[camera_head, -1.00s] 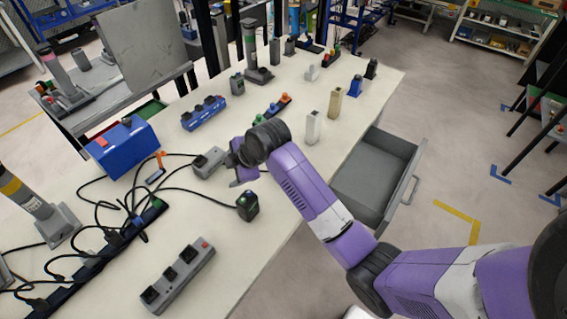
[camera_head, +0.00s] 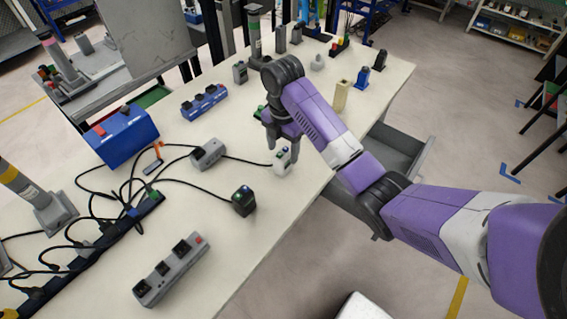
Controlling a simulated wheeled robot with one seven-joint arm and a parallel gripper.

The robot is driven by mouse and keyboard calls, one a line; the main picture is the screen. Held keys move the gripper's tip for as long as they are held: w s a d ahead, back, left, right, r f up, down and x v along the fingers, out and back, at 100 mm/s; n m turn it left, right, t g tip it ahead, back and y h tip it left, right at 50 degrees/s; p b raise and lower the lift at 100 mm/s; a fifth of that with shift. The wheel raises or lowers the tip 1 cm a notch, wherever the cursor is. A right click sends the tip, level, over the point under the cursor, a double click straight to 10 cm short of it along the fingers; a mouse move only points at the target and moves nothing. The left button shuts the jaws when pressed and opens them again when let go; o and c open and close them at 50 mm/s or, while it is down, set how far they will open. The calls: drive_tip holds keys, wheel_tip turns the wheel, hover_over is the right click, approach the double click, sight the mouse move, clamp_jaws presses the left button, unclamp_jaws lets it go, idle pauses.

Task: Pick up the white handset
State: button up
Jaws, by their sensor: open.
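My gripper (camera_head: 281,149) is open and points down over the middle of the bench. Right under it, at the fingertips, stands a small white device (camera_head: 281,163) with a dark and blue top. Its upper part is partly covered by the fingers, and I cannot tell whether they touch it or whether it is between them. I also cannot tell for sure that it is the handset. A pale upright block (camera_head: 341,95) stands beyond my forearm to the right. A smaller white piece (camera_head: 317,63) sits farther back.
A grey device (camera_head: 209,154) with a black cable lies left of the gripper, and a dark device (camera_head: 243,201) stands nearer. A grey socket strip (camera_head: 171,271) lies in front. An open grey drawer (camera_head: 398,150) juts out at right. The bench's near middle is clear.

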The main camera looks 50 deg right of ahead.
sight(281, 167)
drive_tip(key=shift+s+a+f+p, duration=0.1)
drive_tip(key=shift+f+p, duration=0.15)
drive_tip(key=shift+f, duration=0.95)
drive_tip(key=shift+a+f+p, duration=0.1)
drive_tip(key=shift+f+p, duration=0.15)
drive_tip(key=shift+f, duration=0.9)
clamp_jaws()
drive_tip(key=shift+r, duration=0.1)
